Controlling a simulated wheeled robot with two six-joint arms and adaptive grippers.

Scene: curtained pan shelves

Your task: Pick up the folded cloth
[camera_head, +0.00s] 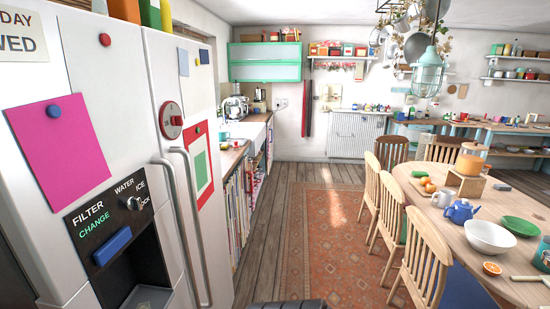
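I cannot make out a folded cloth anywhere in the head view. The dining table (460,232) at the right holds a white bowl (489,238), a blue teapot (461,211), a green plate (521,226) and fruit, but nothing on it reads clearly as a cloth. The far counters and shelves are too small to tell what every item is. Neither of my grippers is in view.
A white fridge (130,70) stands close on the left. Wooden chairs (427,258) line the table's near side. A patterned red rug (310,255) covers open floor between fridge and table. A counter (240,150) with a curtained front runs along the left behind the fridge.

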